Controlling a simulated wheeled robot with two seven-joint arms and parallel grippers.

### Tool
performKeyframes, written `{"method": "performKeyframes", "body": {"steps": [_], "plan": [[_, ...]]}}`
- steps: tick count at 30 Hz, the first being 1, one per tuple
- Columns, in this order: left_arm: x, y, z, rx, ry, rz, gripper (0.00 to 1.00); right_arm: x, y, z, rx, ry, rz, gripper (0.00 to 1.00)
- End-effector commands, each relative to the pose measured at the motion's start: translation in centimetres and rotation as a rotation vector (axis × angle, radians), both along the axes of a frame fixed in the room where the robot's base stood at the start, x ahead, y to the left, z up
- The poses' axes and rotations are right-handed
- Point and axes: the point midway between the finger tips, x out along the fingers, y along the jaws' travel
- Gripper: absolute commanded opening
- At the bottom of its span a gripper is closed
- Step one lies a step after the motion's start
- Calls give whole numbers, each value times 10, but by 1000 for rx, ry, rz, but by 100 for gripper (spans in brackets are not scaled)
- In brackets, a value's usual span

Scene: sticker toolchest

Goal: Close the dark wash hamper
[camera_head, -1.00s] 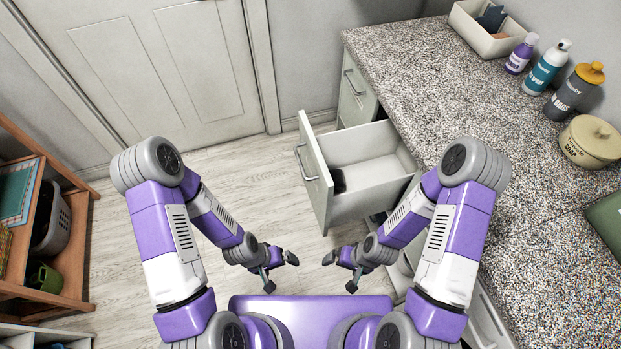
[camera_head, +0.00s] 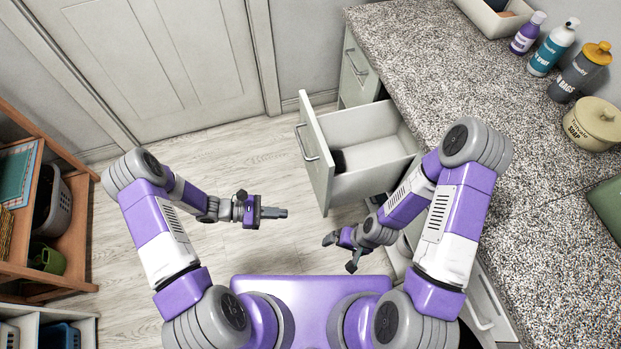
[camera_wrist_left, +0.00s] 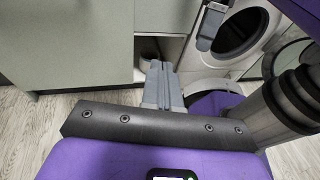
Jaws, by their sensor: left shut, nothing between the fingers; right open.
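An open pull-out with a pale grey-green front (camera_head: 316,150) and a white inside (camera_head: 385,158) stands out from the counter in the head view. A small dark item (camera_head: 339,161) lies inside it behind the front; I cannot tell whether this pull-out is the dark wash hamper. My left gripper (camera_head: 284,212) is shut and empty, to the left of the front and apart from it, fingers pointing right. Its closed fingers also show in the left wrist view (camera_wrist_left: 160,85). My right gripper (camera_head: 341,253) is open and empty, nearer to my base than the pull-out.
The speckled counter (camera_head: 430,70) runs along the right, with bottles and a soap pot (camera_head: 593,124) on it. A wooden shelf (camera_head: 75,220) stands at the left. A front-loading washer (camera_wrist_left: 238,35) shows in the wrist view. The floor left of the pull-out is clear.

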Motion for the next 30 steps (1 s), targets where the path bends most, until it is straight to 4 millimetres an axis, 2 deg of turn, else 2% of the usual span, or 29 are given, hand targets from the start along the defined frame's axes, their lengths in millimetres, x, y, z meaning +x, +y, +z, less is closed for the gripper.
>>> {"method": "performKeyframes", "body": {"steps": [1,4,8,11,14,24,30], "plan": [[16,8,6,-60,0,70,0,0,0,0,0,0,0,100],[41,22,19,-161,-13,178,0,0,0,-1,0,0,0,100],[57,34,29,-231,-29,250,0,0,0,-1,0,0,0,100],[61,32,31,-246,-34,262,0,0,0,-2,0,0,0,100],[64,20,31,-247,-33,259,0,0,0,-3,0,0,0,100],[84,-48,30,-245,-33,255,0,0,0,-13,0,0,0,100],[95,-81,30,-243,-33,256,0,0,0,-20,0,0,0,100]]}}
